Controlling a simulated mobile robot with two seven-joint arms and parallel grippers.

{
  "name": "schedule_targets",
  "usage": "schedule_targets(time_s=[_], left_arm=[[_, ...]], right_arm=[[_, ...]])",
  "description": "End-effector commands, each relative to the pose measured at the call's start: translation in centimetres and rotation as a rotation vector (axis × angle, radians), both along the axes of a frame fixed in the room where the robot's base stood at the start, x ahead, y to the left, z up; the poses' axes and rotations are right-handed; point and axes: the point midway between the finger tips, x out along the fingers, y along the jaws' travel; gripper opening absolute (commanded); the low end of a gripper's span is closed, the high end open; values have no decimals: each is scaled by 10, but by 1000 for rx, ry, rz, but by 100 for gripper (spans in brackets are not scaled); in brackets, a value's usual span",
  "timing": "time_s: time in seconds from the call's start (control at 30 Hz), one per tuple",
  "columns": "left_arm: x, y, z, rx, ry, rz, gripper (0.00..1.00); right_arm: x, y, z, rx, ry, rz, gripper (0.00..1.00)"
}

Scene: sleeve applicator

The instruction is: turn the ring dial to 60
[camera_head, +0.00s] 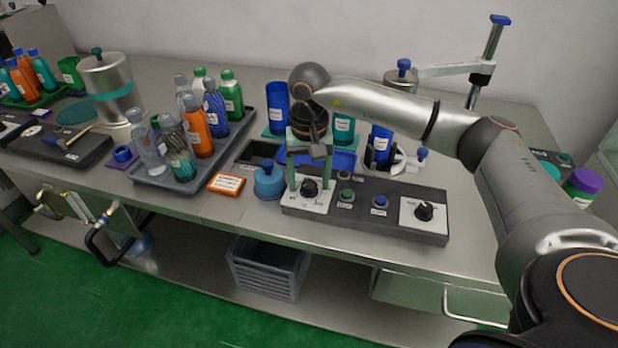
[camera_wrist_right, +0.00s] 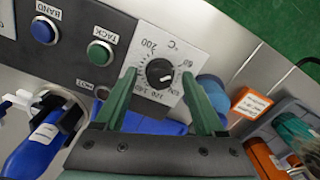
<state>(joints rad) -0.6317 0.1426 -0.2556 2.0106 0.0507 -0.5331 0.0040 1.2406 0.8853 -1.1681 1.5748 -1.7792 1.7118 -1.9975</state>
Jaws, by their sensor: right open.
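A black dial (camera_head: 309,188) sits on a white square plate at the left end of the dark control panel (camera_head: 355,226). In the right wrist view this dial (camera_wrist_right: 160,72) has a scale marked in °C, with numbers such as 60 and 200. My right gripper (camera_head: 309,172) points down over it, its green fingers open, one on each side of the knob. I cannot tell whether they touch it. A second black dial (camera_head: 424,211) is on the panel's right end. Which one is the ring dial, and the exact pointer setting, I cannot read. My left gripper is not in view.
A green button (camera_wrist_right: 100,52) and a blue button (camera_wrist_right: 44,31) lie between the dials. A blue jar (camera_head: 269,184) and an orange label block (camera_head: 227,184) stand left of the panel. A bottle tray (camera_head: 180,176) is further left.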

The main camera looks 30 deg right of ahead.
Motion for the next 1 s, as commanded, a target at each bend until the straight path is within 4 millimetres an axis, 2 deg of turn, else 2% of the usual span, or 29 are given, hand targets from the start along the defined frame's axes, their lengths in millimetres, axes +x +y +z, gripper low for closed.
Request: schedule_targets(time_s=[0.17,0.5,0.6,0.8,1.0], left_arm=[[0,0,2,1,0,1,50],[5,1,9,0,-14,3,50],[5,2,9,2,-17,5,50],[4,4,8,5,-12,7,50],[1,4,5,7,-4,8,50]], right_arm=[[1,0,17,0,-4,0,72],[1,1,90,2,-5,1,72],[1,0,106,1,-4,0,72],[0,0,123,0,-1,1,72],[0,0,125,0,0,1,72]])
